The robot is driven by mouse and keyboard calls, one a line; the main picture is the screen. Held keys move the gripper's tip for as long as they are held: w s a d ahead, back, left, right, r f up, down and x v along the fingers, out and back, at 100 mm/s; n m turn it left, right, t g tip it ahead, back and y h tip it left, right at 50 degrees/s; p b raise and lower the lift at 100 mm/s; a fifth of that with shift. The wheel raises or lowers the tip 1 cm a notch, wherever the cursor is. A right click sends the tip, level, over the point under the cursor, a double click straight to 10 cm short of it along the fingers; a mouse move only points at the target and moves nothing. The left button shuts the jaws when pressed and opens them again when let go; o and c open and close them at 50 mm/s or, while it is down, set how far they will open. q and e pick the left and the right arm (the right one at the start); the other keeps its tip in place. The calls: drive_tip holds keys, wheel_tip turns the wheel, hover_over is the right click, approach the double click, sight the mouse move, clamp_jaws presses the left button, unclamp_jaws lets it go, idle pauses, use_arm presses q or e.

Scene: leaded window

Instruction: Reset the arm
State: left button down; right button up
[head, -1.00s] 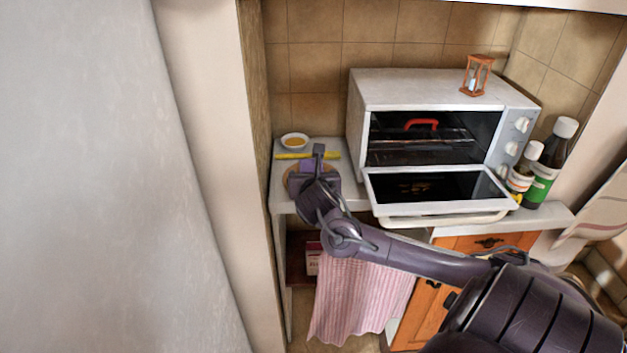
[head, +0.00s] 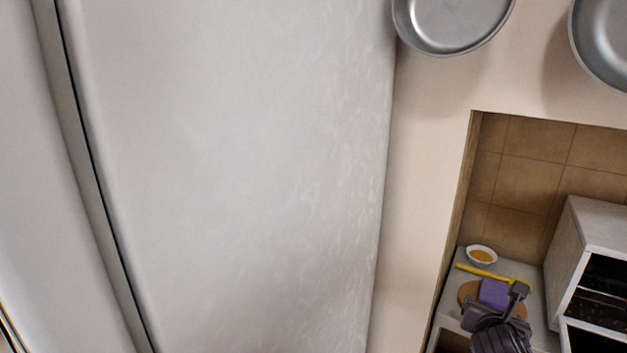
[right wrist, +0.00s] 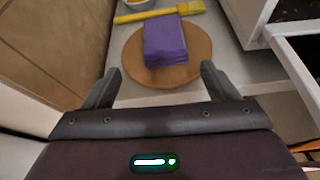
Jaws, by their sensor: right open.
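My right gripper (right wrist: 158,88) is open and empty in the right wrist view. Its two fingers are spread on either side, short of a purple block (right wrist: 165,42) that lies on a round wooden board (right wrist: 195,66). In the head view the right gripper (head: 506,300) shows at the lower right, over the counter (head: 536,300) and in front of the purple block (head: 493,292). The gripper partly hides the board (head: 466,292). My left gripper is not in the head view.
A yellow brush (head: 492,275) and a white bowl (head: 482,256) lie behind the board. A toaster oven (head: 597,232) with its door (head: 590,338) open stands to the right. A large pale panel (head: 230,170) fills the left. Pans (head: 455,22) hang above.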

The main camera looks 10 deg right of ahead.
drive_tip(key=s+a+f+m+g+y, duration=0.35)
drive_tip(key=s+a+f+m, duration=0.25)
drive_tip(key=s+a+m, duration=0.5)
drive_tip(key=s+a+f+m+g+y, duration=0.3)
drive_tip(key=s+a+f+m+y, duration=0.2)
drive_tip(key=s+a+m, duration=0.65)
wheel_tip(320, 180, down, 30)
drive_tip(key=a+m+g, duration=0.2)
drive_tip(key=m, duration=0.1)
drive_tip(key=s+d+f, duration=0.2)
drive_tip(key=s+f, duration=0.7)
drive_tip(key=s+d+f, duration=0.2)
drive_tip(key=s+f, duration=0.7)
drive_tip(key=s, duration=0.1)
drive_tip(key=shift+f+n+g, duration=0.3)
drive_tip(key=shift+n+g, duration=0.05)
drive_tip(key=shift+o, duration=0.3)
